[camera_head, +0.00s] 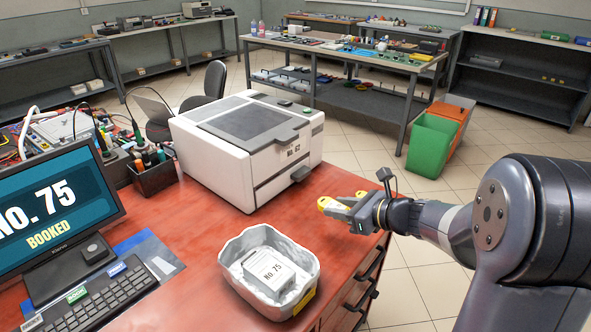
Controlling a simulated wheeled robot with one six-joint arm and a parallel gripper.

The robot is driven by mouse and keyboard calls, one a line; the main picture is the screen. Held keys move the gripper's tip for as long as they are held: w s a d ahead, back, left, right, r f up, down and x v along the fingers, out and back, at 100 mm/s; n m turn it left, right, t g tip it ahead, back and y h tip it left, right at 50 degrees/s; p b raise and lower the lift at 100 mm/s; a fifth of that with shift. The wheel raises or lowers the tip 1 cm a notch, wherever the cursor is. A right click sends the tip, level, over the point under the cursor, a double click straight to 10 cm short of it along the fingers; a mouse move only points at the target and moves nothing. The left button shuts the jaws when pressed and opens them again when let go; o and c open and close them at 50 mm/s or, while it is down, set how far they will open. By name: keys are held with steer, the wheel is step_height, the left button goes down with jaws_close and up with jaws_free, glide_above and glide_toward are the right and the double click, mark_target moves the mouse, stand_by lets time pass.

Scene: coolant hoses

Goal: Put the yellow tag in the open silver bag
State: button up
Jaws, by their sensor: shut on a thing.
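My gripper (338,209) is above the right part of the red desk, at the end of my arm coming in from the right. It is shut on the yellow tag (328,203), which shows as a small yellow piece at the fingertips, partly covered by them. The open silver bag (290,296) appears as a crumpled pale lining inside a grey-white tub (234,248) on the desk, below and left of my gripper. A grey box labelled No. 75 (268,271) lies in it. The tag is apart from the bag.
A white machine (245,140) marked No. 62 stands behind the tub. A monitor (55,225) reading "No. 75 BOOKED" and a keyboard (95,303) are at the left.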

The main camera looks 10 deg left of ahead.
steer(key=shift+w+d+r+m+t+p, duration=0.2)
steer(key=shift+r+m+t+p, duration=0.15)
steer(key=shift+r+p, duration=0.2)
steer(key=d+r+m+t+h+p, duration=0.3)
steer(key=d+m+h+p, duration=0.4)
steer(key=d+p, duration=0.3)
steer(key=shift+s+d+t, duration=0.25)
steer(key=shift+d+t, duration=0.2)
steer(key=shift+t, duration=0.4)
